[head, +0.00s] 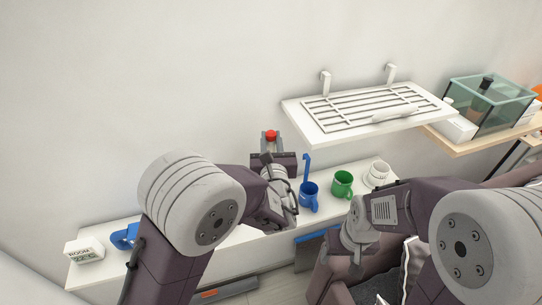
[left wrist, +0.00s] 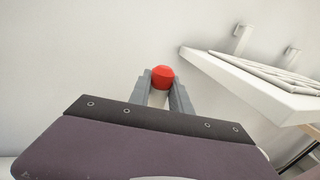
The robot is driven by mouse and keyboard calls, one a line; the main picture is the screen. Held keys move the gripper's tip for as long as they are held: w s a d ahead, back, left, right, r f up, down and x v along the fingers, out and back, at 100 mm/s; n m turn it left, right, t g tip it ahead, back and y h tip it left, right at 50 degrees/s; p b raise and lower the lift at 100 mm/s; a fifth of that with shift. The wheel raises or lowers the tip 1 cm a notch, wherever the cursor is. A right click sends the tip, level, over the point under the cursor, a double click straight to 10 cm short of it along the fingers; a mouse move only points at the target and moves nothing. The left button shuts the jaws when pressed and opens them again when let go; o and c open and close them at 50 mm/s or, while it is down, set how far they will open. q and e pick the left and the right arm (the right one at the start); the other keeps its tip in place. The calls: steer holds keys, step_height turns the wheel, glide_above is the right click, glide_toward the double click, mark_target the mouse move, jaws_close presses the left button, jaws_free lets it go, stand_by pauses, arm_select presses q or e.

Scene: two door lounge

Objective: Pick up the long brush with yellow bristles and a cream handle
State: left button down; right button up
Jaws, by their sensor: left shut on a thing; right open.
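I see no yellow bristles in either view. A long pale thing (head: 395,114) lies on the front edge of the upper white shelf, too small to identify. My left gripper (head: 270,144) is shut on a red-topped thing (head: 271,135), held in front of the wall to the left of that shelf. In the left wrist view its red top (left wrist: 162,76) sits between the fingertips, with a pale part below; the rest is hidden by the gripper. My right gripper (head: 356,258) points down at the lower right, in front of the lower shelf; it is open and its fingertips are small.
The upper white shelf (head: 292,108) has a slatted rack. The lower shelf (head: 100,268) bears a blue mug (head: 309,196) with a blue stick above it, a green mug (head: 342,184), white crockery (head: 377,173), a white box (head: 85,250) and a blue item (head: 124,238). A glass tank stands right.

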arm_select(q)
step_height(320, 180, up, 18)
steer(key=shift+p, duration=0.45)
steer(key=shift+f, duration=0.1)
